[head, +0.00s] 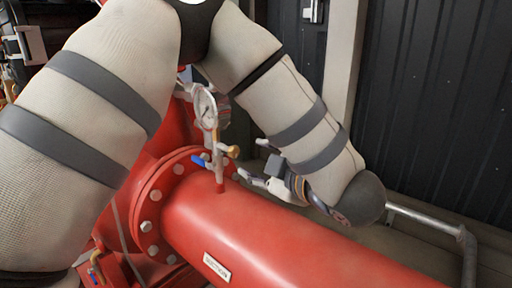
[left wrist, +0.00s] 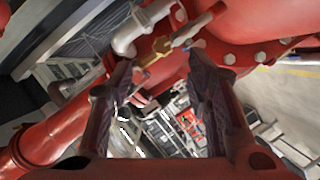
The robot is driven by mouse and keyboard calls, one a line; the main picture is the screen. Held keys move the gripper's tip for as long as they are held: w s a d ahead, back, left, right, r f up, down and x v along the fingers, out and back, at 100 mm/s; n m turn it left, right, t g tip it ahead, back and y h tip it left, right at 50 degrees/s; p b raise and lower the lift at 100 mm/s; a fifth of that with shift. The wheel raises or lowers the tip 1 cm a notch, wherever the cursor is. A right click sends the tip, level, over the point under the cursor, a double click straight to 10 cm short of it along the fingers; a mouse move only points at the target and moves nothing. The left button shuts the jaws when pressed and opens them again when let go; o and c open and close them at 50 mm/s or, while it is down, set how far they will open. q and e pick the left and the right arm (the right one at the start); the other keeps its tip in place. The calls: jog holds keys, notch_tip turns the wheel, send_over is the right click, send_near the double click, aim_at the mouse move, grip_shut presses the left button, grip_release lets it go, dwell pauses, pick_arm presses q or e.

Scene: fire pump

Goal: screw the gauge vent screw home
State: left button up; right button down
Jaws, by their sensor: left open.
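The pressure gauge (head: 205,107) stands on a thin upright pipe above the red pump pipe. The brass vent screw (head: 233,151) sticks out to the right of that pipe, opposite a blue valve handle (head: 202,161). My left gripper (head: 252,160) is open and empty, just right of the brass screw and apart from it. In the left wrist view the open fingers (left wrist: 158,75) show with a brass piece (left wrist: 158,50) beyond and between their tips. I cannot tell how far the screw is threaded in. My right gripper is not in view.
The large red pipe (head: 280,235) with a label plate (head: 217,267) runs below the gripper. A bolted flange (head: 150,205) is left of the gauge pipe. A grey metal pipe (head: 430,218) and a dark ribbed wall (head: 435,90) are at the right.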

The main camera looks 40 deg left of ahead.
aim_at(236, 152)
pick_arm(q)
jog(key=x, duration=1.1)
jog(key=shift+s, duration=0.2)
grip_shut()
